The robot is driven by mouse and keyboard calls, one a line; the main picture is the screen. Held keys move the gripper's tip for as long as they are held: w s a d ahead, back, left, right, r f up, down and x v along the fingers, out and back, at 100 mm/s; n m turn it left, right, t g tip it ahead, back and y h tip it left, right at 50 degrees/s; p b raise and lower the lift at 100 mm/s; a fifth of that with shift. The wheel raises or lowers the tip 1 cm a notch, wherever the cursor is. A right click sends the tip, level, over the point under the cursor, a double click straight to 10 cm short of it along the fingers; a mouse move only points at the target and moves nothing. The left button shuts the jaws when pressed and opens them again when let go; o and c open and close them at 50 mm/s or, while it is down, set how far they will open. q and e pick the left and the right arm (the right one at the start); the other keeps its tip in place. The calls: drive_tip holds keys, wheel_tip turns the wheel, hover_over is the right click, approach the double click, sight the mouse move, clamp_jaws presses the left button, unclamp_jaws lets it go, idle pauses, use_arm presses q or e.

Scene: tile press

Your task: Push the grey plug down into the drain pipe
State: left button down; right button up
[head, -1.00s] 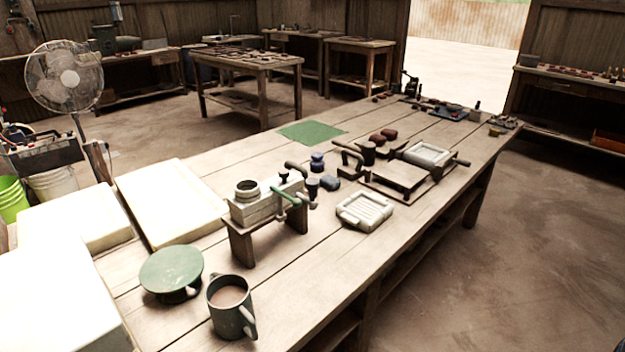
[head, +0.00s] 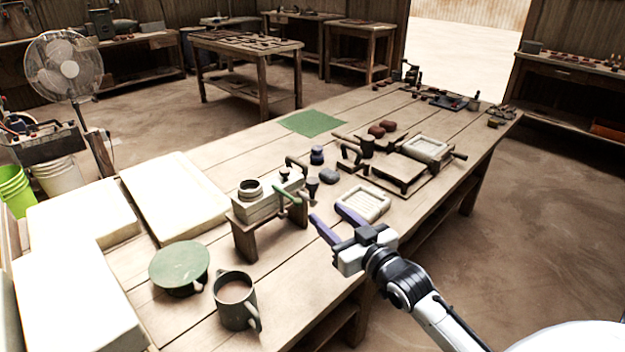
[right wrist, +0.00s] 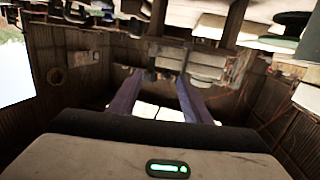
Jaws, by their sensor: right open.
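A pale block (head: 257,207) stands on a small wooden stand near the middle of the table in the head view. A short round grey collar with a dark top (head: 250,188) rises from it. I cannot tell whether this is the drain pipe, or whether the grey plug sits in it. A small dark grey lump (head: 330,175) lies beyond the block. My right gripper (head: 333,218) is open and empty, its purple fingers apart, to the right of the stand. Its fingers also show in the right wrist view (right wrist: 158,78). My left gripper is not in view.
A white ribbed tray (head: 365,203) lies just beyond my right gripper. A green-handled clamp (head: 283,195) is on the block. A mug (head: 236,300) and a green round lid (head: 179,267) stand nearer. A wooden press (head: 400,172) stands farther right.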

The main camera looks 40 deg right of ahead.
sight(316, 186)
drive_tip(key=shift+t, duration=0.5)
drive_tip(key=w+d, duration=0.1)
drive_tip(key=w, duration=0.2)
drive_tip(key=w+d+r, duration=0.1)
drive_tip(key=w, duration=0.3)
drive_tip(key=w+r, duration=0.1)
drive_tip(key=w, duration=0.3)
drive_tip(key=shift+d+r, duration=0.15)
drive_tip(key=shift+d, duration=0.25)
clamp_jaws()
